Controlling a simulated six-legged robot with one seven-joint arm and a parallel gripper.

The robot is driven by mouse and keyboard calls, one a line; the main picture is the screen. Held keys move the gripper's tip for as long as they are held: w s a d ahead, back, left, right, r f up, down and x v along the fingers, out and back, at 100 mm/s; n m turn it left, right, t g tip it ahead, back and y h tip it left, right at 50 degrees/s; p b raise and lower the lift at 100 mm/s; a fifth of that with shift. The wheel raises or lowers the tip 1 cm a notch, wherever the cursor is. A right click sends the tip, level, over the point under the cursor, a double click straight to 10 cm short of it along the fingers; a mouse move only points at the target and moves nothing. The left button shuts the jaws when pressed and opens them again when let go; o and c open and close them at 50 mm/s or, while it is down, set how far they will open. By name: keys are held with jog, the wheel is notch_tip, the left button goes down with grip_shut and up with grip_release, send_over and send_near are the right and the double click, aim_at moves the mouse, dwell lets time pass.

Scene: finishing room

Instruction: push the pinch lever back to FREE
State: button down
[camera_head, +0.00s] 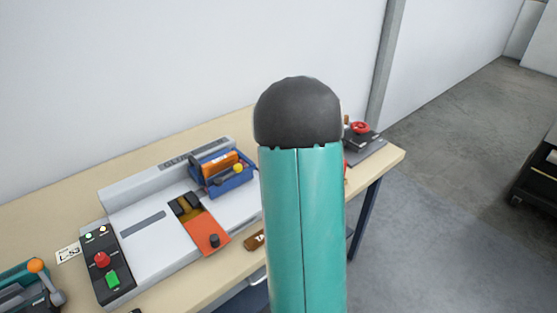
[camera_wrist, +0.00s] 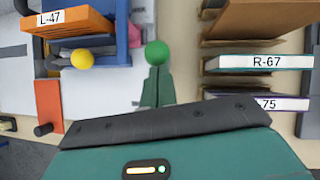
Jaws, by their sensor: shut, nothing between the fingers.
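A blue clamp (camera_head: 228,180) holding an orange block stands on the grey machine (camera_head: 160,220). A yellow ball knob (camera_head: 238,168) is at its front. In the wrist view the yellow knob (camera_wrist: 82,59) is left of my gripper, beside the orange block (camera_wrist: 70,22) marked L-47. My gripper (camera_wrist: 157,75) shows as dark green fingers, shut and empty, pointing away from the wrist. A green ball (camera_wrist: 156,53) is at the fingertips; I cannot tell whether they touch it. No FREE mark is readable, and I cannot tell which knob is the pinch lever. My arm hides the gripper in the head view.
Right of the gripper, labelled boards R-67 (camera_wrist: 260,63) and another ending in 75 (camera_wrist: 275,103) stand close by. An orange plate (camera_head: 206,234) with a dark knob is on the machine. A control panel (camera_head: 105,265) is at the left. The table's right edge is near.

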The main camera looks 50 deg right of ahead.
jog(key=w+g, duration=0.4)
jog(key=shift+d+r, duration=0.2)
jog(key=shift+r, duration=0.1)
jog(key=shift+w, duration=0.75)
jog(key=s+v, duration=0.1)
jog(key=v, duration=1.2)
jog(key=shift+s+d+f, duration=0.2)
jog(key=shift+s+d, duration=0.1)
jog(key=shift+d, duration=0.1)
